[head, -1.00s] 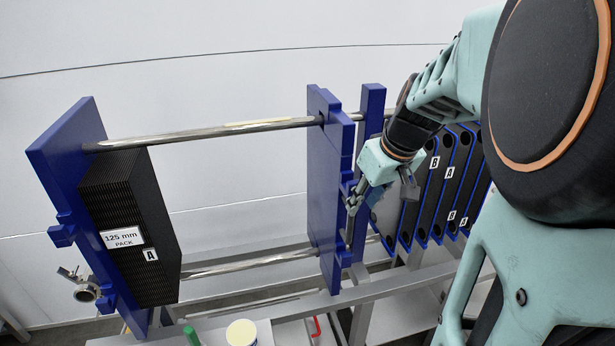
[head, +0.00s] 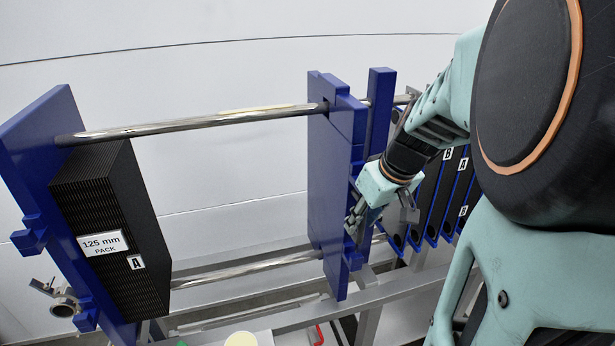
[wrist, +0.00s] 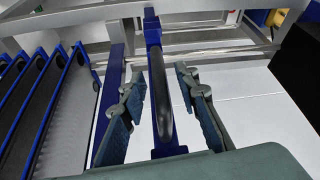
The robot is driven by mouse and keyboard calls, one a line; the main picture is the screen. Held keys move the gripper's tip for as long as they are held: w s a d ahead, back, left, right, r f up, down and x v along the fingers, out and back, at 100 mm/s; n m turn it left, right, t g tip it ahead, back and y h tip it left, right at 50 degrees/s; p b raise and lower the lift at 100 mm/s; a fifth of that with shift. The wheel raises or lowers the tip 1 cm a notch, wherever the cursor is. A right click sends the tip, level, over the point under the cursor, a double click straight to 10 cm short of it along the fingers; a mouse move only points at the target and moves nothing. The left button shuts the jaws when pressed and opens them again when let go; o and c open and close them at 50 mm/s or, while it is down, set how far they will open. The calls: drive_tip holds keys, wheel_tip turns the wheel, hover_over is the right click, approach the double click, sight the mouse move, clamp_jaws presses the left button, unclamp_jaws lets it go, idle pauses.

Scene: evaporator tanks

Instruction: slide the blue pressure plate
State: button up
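The blue pressure plate (head: 332,175) hangs upright on two steel rods, right of the middle in the head view. In the wrist view it shows edge-on as a blue bar (wrist: 168,153) with a dark curved handle (wrist: 160,84). My gripper (head: 350,218) is at the plate's right side in the head view. In the wrist view my gripper (wrist: 163,98) is open, with one finger on each side of the handle. Gaps show between both fingers and the handle. My arm hides part of the area right of the plate.
A blue end plate (head: 38,150) stands at the left with a black pack (head: 110,225) labelled 125 mm against it. The upper rod (head: 220,117) is bare between pack and pressure plate. A second blue upright (head: 379,95) and several blue-edged plates (head: 425,205) stand right.

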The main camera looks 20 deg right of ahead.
drive_tip(key=shift+c, duration=0.7)
clamp_jaws()
drive_tip(key=shift+w+a, duration=0.1)
drive_tip(key=shift+a, duration=0.05)
